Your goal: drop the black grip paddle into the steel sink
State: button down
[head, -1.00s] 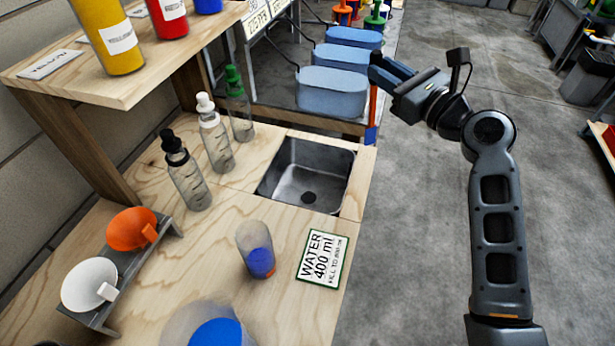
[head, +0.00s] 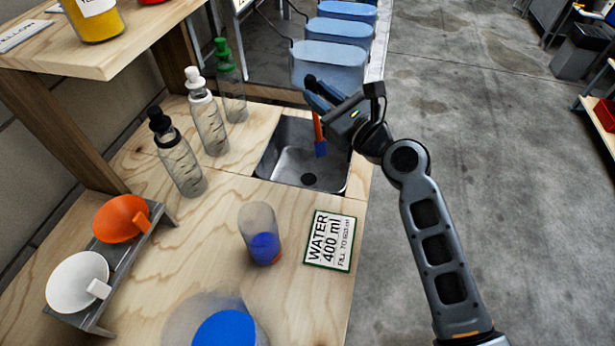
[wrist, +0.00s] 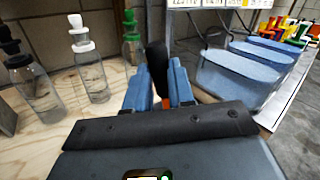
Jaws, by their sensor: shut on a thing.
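My gripper (head: 316,95) is shut on the black grip paddle (head: 317,128). In the head view the paddle's orange shaft and blue end hang down below the fingers, over the steel sink (head: 288,165). In the wrist view the black grip (wrist: 156,62) stands up between the blue fingers of my gripper (wrist: 160,85), with a bit of orange below. The sink is a square basin with a dark drain, set in the wooden bench. The paddle and part of my gripper cover some of its right side. The sink is hidden in the wrist view.
Clear bottles with black, white (head: 206,112) and green tops stand left of the sink. A cup with blue contents (head: 262,235) and a WATER 400 ml sign (head: 330,240) are in front. Blue tanks (head: 328,66) stand behind. Open floor lies right.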

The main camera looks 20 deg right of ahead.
jog(key=shift+f+b, duration=1.45)
jog(key=shift+f, duration=0.25)
jog(key=c, duration=0.9)
grip_release()
jog(key=shift+s, duration=0.1)
